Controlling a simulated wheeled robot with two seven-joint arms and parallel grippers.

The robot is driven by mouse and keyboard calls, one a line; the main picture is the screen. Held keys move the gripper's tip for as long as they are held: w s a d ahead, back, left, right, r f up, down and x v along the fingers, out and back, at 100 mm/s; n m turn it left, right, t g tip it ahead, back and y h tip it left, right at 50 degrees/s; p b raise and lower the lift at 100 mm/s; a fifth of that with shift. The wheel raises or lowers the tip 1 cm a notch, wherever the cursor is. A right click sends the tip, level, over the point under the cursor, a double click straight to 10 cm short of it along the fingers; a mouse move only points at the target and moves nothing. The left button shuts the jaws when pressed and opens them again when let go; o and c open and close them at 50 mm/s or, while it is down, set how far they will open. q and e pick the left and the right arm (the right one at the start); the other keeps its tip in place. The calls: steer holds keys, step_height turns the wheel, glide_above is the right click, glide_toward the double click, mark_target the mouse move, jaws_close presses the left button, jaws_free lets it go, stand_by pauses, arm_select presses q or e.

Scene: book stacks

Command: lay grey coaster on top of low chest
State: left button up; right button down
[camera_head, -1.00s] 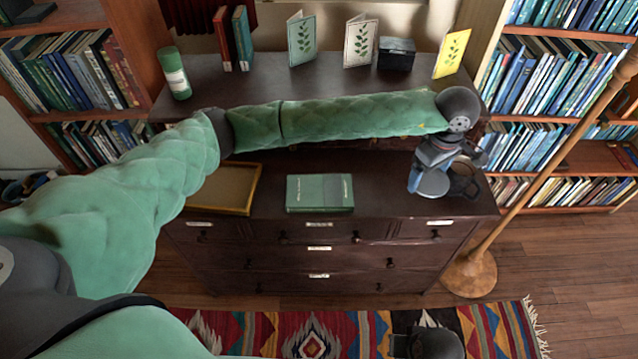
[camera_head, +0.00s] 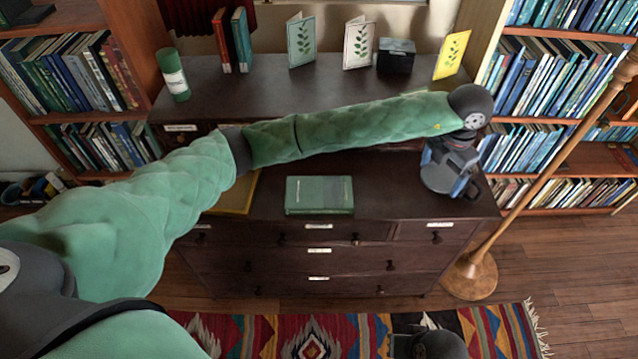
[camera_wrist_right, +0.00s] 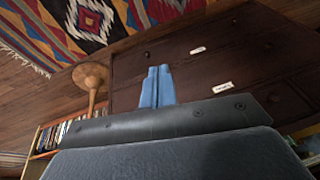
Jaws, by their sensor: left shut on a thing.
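The grey coaster (camera_head: 440,181) is a round flat disc at the fingers of my left gripper (camera_head: 457,178). The left gripper is shut on it, over the right end of the low chest (camera_head: 385,190). I cannot tell whether the disc touches the chest top. The low chest is dark brown wood with drawers in front. My right gripper shows in the right wrist view (camera_wrist_right: 157,88), its blue fingers together with nothing between them, in front of the drawers.
A green book (camera_head: 319,195) lies mid-chest. A yellowish tray (camera_head: 238,196) at left is partly behind my left arm. The higher back surface (camera_head: 270,95) holds cards, books, a green cylinder (camera_head: 174,75) and a dark box (camera_head: 396,55). A lamp stand (camera_head: 470,275) is at right.

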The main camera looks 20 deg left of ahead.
arm_select(q)
steer(key=n, duration=0.2)
steer(key=shift+w+a+n, duration=0.1)
steer(key=shift+a+n, duration=0.05)
steer(key=shift+n, duration=0.25)
steer(key=shift+w+a+f+n, duration=0.15)
steer(key=shift+a+n, duration=0.15)
steer(key=shift+a, duration=0.05)
steer(key=p, duration=0.4)
glide_above(388, 184)
step_height(388, 184, down, 7)
steer(key=shift+r, duration=0.2)
arm_select(e)
steer(key=s+d+r+g+h, duration=0.1)
steer(key=s+d+r, duration=0.1)
steer(key=d+r, duration=0.3)
arm_select(q)
steer(key=shift+f, duration=0.25)
steer(key=shift+f+p, duration=0.5)
steer(key=shift+f, duration=1.35)
arm_select(e)
steer(key=f, duration=0.2)
steer(key=w+f, duration=0.1)
steer(key=shift+w+a+f+m, duration=0.1)
steer(key=shift+a+f+m, duration=0.15)
steer(key=shift+f+m, duration=0.1)
steer(key=shift+r, duration=0.1)
